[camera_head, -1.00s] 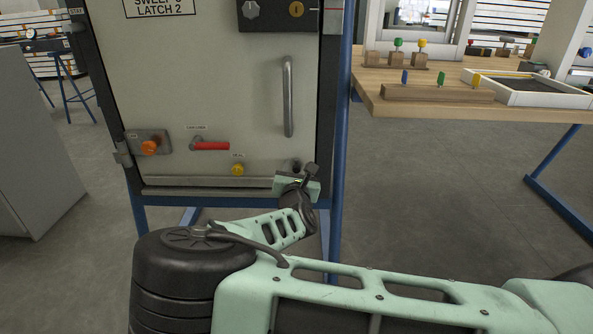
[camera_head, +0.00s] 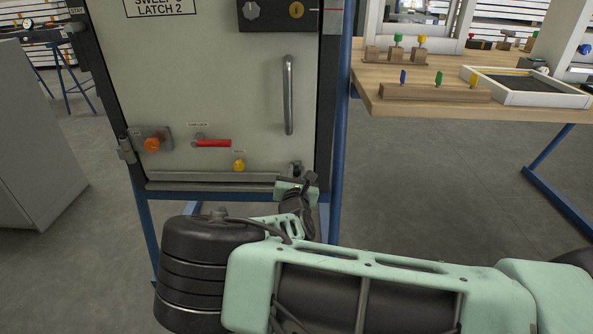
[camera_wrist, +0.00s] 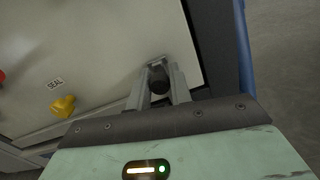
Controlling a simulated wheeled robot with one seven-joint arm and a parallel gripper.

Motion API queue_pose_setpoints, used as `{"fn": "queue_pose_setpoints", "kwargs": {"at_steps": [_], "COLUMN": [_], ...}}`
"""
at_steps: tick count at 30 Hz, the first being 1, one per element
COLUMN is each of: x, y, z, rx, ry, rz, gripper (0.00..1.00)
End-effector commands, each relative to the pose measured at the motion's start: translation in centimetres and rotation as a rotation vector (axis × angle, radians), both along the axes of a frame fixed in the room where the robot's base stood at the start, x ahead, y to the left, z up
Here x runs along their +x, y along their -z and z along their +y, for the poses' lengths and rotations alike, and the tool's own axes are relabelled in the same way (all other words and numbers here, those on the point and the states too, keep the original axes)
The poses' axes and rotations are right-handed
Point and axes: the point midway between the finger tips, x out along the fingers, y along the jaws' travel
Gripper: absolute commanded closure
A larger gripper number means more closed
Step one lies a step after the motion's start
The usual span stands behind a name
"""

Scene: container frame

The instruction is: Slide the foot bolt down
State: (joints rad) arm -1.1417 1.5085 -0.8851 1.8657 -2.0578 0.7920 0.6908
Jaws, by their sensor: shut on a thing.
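The foot bolt (camera_wrist: 158,80) sits at the lower right corner of the cabinet door (camera_head: 220,95). In the wrist view its dark round knob is between the two fingers of my gripper (camera_wrist: 158,92), which is shut on it. A metal bracket shows just beyond the knob. In the head view my gripper (camera_head: 297,184) is at the same door corner, and it hides most of the bolt. How far down the bolt stands cannot be seen.
A yellow knob (camera_head: 239,165) marked SEAL, a red lever (camera_head: 212,143) and an orange knob (camera_head: 152,145) are on the door left of my gripper. A vertical handle (camera_head: 288,95) is above. A blue frame post (camera_head: 340,150) stands close on the right, then a wooden table (camera_head: 430,108).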

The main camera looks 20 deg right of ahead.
Motion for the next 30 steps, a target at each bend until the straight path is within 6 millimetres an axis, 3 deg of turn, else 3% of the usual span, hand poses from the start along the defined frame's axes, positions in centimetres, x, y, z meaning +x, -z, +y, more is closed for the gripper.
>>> {"fn": "queue_pose_setpoints", "kwargs": {"at_steps": [1, 3, 16, 20, 30], "x": [-0.2, -0.2, -1.1, -3.2, -10.8], "y": [0.7, 0.6, 0.2, 0.1, 0.2], "z": [0.0, 0.0, 0.3, 1.1, 3.6], "rx": [0.000, 0.000, 0.000, -0.001, 0.000], "ry": [0.001, 0.002, 0.000, -0.001, -0.002], "rz": [0.013, 0.013, 0.010, 0.011, 0.011], "gripper": [0.77, 0.57, 0.57, 0.57, 0.57]}}
